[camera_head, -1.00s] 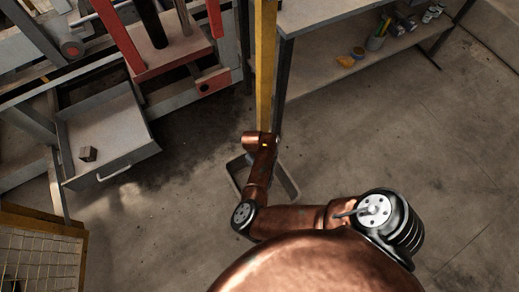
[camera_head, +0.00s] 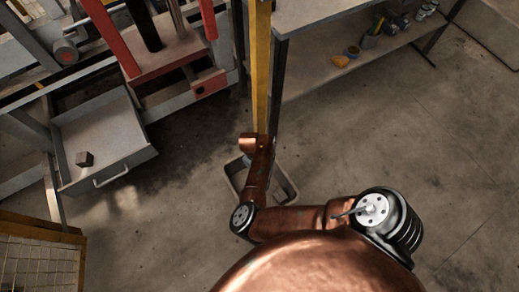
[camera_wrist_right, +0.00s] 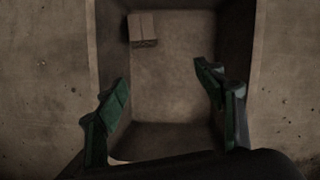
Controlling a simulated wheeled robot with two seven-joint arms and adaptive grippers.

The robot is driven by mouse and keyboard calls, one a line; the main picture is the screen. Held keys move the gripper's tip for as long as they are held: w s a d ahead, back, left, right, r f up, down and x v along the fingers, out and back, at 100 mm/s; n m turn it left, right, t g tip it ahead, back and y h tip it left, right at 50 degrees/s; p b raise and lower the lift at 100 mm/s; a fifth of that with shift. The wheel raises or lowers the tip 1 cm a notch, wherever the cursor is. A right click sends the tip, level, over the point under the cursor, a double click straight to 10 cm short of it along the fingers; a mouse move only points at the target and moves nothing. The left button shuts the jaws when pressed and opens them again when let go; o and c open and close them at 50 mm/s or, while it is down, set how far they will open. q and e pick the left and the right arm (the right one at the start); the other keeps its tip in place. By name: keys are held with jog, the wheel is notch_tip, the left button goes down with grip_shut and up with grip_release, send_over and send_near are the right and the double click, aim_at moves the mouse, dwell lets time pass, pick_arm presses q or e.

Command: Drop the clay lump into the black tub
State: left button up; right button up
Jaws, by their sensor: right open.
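The black tub (camera_head: 291,190) stands on the floor, partly hidden by my right arm in the head view. In the right wrist view the tub (camera_wrist_right: 236,45) fills the middle, dark-walled. A brown, blocky lump (camera_wrist_right: 143,29) lies inside it, by the far left corner. My right gripper (camera_wrist_right: 160,76) is open and empty above the tub, its fingers apart and the lump beyond them. A small grey-brown block (camera_head: 84,159) lies in an open drawer at the left. I cannot tell for certain which block is the clay lump. My left gripper is not in view.
The open grey drawer (camera_head: 112,143) juts from a machine with red parts. A yellow post (camera_head: 261,70) and a shelf table (camera_head: 345,65) with small items stand behind the tub. A wire mesh frame (camera_head: 40,262) is at lower left. The floor at right is clear.

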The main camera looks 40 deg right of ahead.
jog(key=v, duration=1.2)
jog(key=shift+s, duration=0.1)
